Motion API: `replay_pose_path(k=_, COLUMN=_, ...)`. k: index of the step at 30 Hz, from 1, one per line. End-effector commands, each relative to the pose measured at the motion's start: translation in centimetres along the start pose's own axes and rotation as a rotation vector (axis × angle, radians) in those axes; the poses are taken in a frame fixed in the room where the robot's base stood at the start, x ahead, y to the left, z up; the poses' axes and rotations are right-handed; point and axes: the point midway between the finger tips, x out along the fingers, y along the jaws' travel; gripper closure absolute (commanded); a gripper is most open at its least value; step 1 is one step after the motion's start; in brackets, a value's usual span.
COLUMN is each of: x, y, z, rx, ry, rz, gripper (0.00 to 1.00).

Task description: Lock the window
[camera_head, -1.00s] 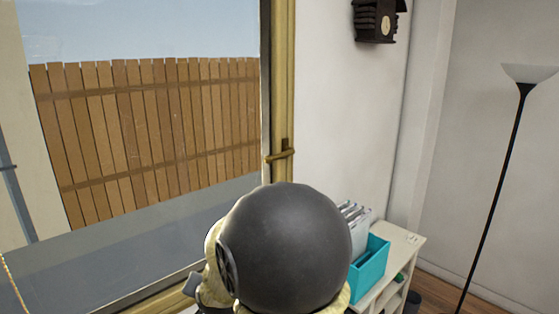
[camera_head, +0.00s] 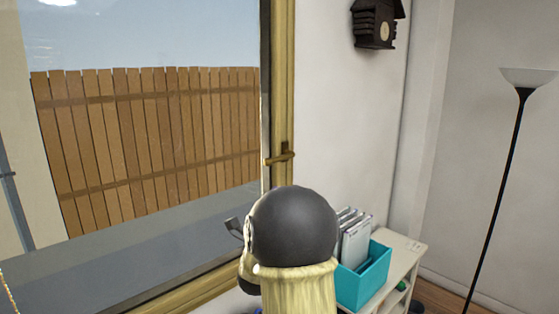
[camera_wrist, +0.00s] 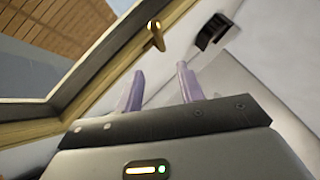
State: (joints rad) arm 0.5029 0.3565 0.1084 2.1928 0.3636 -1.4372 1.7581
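The window (camera_head: 150,215) has a yellowish wooden frame and fills the left of the head view. Its sash appears closed against the frame. A brass handle (camera_head: 280,155) on the right side of the frame points sideways, roughly level. In the wrist view the handle (camera_wrist: 156,35) shows beyond my fingertips, slightly left of centre. My gripper (camera_wrist: 160,78) has two purple fingers spread apart with nothing between them. It is apart from the handle. In the head view my dark rounded arm link hides most of the gripper, below the handle.
A low white shelf (camera_head: 408,258) stands at the right, with a teal file box (camera_head: 365,280) holding folders. A dark wall clock (camera_head: 376,24) hangs above. A floor lamp (camera_head: 507,150) stands farther right. The wall beside the handle is bare.

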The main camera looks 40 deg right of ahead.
Motion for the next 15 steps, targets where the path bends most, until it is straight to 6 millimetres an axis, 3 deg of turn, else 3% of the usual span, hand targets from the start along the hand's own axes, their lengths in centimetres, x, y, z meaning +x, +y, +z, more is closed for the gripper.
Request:
replay_pose_path(k=8, x=1.2, y=-0.1, z=0.1, rx=-0.002, ry=0.0, rz=0.001, gripper=0.62)
replay_pose_path(k=15, x=5.0, y=-0.3, z=0.2, rx=-0.002, ry=0.0, rz=0.002, gripper=0.62)
